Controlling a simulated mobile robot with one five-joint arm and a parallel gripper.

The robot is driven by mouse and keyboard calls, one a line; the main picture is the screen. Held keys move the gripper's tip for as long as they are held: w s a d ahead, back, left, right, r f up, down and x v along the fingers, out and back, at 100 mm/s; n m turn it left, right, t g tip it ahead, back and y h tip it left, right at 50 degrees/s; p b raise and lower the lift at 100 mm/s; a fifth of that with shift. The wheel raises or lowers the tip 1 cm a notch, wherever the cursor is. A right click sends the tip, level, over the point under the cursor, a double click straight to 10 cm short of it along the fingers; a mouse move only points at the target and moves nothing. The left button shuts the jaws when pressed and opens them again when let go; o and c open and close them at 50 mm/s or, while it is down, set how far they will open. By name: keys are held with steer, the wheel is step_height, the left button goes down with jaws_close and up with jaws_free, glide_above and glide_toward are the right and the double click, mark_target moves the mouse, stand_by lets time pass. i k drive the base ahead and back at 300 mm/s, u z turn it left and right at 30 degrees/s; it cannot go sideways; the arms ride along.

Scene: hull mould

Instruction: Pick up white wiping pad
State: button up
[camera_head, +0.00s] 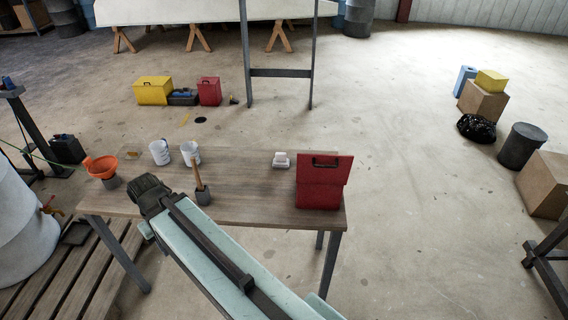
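A small white block that looks like the wiping pad (281,160) lies near the far edge of the wooden table (245,185), just left of the red toolbox. My gripper (149,193) is the dark end of my pale green arm, over the left part of the table. It is well to the left of the pad and nearer to me, apart from it. Its fingers cannot be made out, so whether it is open or shut does not show.
The red toolbox (318,194) stands at the table's right end. The tabletop between the brush and the toolbox is clear.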

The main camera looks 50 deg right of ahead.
mark_target(282, 161)
steer(key=z, duration=0.1)
steer(key=i, duration=1.5)
steer(key=u, duration=0.1)
